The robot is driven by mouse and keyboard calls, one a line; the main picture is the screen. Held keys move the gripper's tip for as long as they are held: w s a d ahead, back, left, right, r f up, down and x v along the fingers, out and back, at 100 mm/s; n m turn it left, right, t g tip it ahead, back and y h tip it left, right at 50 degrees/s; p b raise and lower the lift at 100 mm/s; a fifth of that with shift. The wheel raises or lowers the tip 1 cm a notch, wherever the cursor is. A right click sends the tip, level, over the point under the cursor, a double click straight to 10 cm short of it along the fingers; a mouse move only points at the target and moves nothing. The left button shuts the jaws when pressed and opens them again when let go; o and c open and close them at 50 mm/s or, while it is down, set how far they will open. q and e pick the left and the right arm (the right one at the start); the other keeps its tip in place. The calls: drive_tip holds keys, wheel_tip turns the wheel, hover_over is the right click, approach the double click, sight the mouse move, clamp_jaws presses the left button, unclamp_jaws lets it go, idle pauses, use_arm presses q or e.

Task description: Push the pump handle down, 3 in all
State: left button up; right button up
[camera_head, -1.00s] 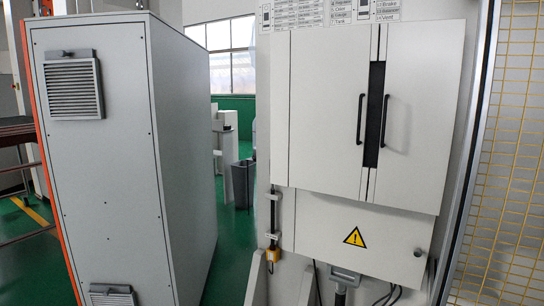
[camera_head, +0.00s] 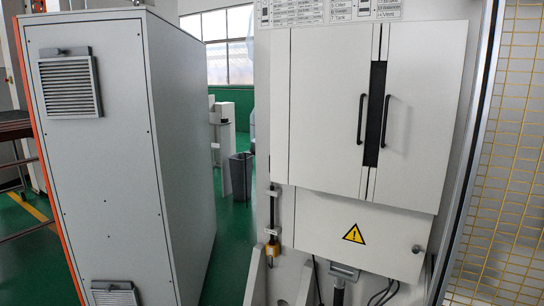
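A grey bracket-like part on a dark upright stem (camera_head: 341,278) shows at the bottom edge, below the cabinet's warning triangle. It may be the pump handle, but its lower part is cut off and I cannot be sure. A thin black rod with a yellow block (camera_head: 272,248) at its lower end hangs upright on the cabinet's left side. I cannot tell what it is. Neither of my grippers is in view.
A white cabinet (camera_head: 325,115) with two doors and black handles stands ahead. A grey enclosure (camera_head: 110,165) fills the left. A yellow mesh fence (camera_head: 512,140) closes off the right. A grey bin (camera_head: 241,176) stands on the green floor between enclosure and cabinet.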

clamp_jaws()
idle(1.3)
